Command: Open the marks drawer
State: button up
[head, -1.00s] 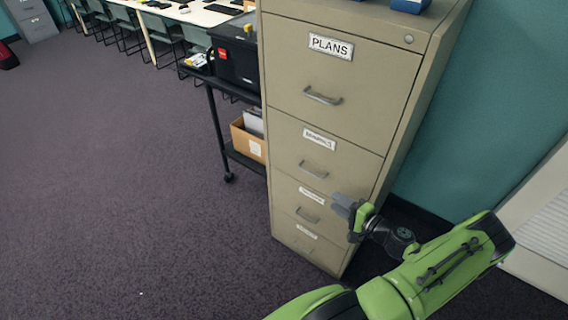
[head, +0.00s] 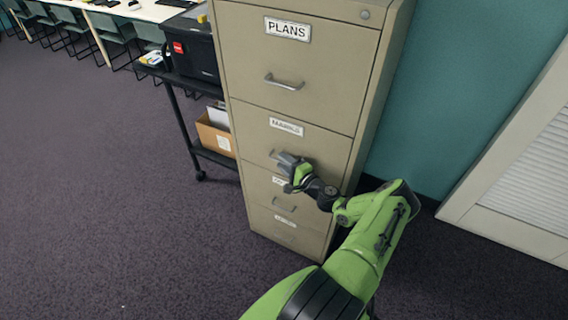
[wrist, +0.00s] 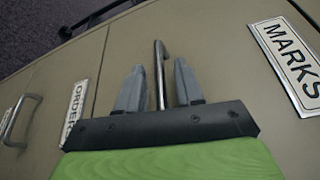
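The marks drawer (head: 327,146) is the second from the top of a beige filing cabinet and is closed. Its label (wrist: 288,54) reads MARKS in the wrist view. Its metal handle (wrist: 160,78) stands between the two fingers of my gripper (wrist: 158,88), with a gap on each side. My gripper (head: 283,163) is open at the drawer front in the head view, where it hides most of the handle.
The plans drawer (head: 300,65) above and the drawer labelled ORDERS (wrist: 76,112) below are closed. A black cart (head: 184,112) with a box stands left of the cabinet. The carpet (head: 110,200) in front is clear. A white louvred panel (head: 520,180) is at right.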

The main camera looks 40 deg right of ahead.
jog(key=shift+w, duration=0.1)
grip_shut()
dwell(0.4)
